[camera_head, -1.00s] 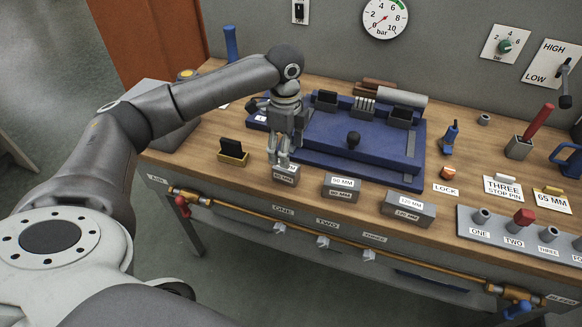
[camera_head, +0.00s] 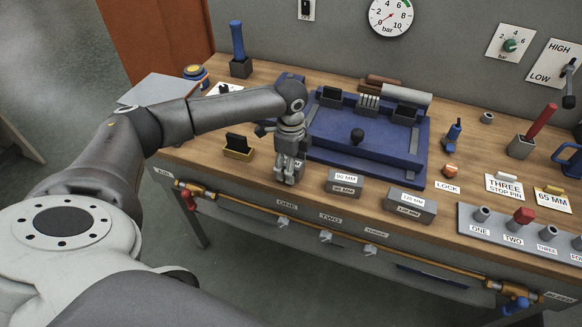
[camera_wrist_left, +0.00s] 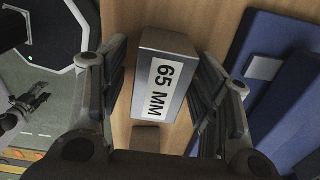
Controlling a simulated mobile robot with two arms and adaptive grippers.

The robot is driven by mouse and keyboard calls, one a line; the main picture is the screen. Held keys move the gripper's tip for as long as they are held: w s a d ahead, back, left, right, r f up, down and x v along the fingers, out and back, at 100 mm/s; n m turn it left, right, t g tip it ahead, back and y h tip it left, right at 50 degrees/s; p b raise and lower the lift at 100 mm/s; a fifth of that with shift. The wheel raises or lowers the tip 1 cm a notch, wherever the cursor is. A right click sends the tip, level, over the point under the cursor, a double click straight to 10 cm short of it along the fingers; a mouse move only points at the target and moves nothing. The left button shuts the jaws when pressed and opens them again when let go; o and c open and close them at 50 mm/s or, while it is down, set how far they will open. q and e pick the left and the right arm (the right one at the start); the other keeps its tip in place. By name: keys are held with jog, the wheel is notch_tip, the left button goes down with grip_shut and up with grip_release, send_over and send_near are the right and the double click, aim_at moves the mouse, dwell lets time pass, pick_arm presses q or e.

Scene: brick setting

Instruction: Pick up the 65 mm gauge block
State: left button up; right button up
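The 65 mm gauge block (camera_wrist_left: 165,90) is a grey metal block with a white "65 MM" label in the left wrist view. It lies on the wooden bench. My left gripper (camera_head: 289,178) is at the front of the bench, pointing down. In the left wrist view its fingers (camera_wrist_left: 163,100) are spread, one on each side of the block. Bench shows between the left finger and the block; the right finger is very close to it. In the head view the gripper mostly hides this block.
The 90 mm block (camera_head: 344,183) and 120 mm block (camera_head: 410,205) stand to the right. A blue fixture (camera_head: 365,150) lies just behind. A small block in a yellow holder (camera_head: 238,147) stands to the left. The bench's front edge is close.

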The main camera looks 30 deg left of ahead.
pick_arm(q)
jog(key=c, duration=0.9)
jog(key=shift+c, duration=0.3)
jog(key=shift+r, duration=0.15)
